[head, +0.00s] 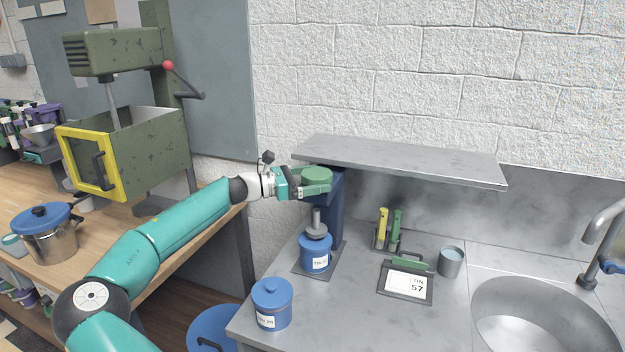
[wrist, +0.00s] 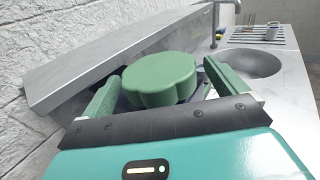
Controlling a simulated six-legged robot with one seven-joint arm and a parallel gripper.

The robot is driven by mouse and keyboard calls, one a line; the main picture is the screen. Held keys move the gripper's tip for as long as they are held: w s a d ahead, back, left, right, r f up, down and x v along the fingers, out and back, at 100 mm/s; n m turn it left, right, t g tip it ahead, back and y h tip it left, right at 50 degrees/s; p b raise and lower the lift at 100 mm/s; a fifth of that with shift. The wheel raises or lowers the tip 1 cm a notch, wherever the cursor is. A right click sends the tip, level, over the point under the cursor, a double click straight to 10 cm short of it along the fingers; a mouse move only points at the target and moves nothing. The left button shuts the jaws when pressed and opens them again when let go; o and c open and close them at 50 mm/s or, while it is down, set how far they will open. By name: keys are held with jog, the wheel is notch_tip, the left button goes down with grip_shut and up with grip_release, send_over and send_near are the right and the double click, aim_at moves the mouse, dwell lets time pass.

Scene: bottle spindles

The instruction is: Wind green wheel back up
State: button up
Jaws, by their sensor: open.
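The green wheel (head: 317,174) sits on top of a dark blue stand (head: 337,212), just under the front of the grey shelf. In the wrist view the lobed wheel (wrist: 158,79) lies between the two green fingers of my gripper (wrist: 165,95). My gripper (head: 305,186) is open around the wheel, with a finger on each side. A gap shows on the left; I cannot tell whether the right finger touches. Below the wheel, a grey spindle head (head: 317,228) stands over a labelled blue tin (head: 315,257) on the stand's base plate.
A grey shelf (head: 400,158) runs along the wall close behind and above the wheel. A second blue tin (head: 271,303) stands at the counter's front left.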

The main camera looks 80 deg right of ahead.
jog(key=c, duration=1)
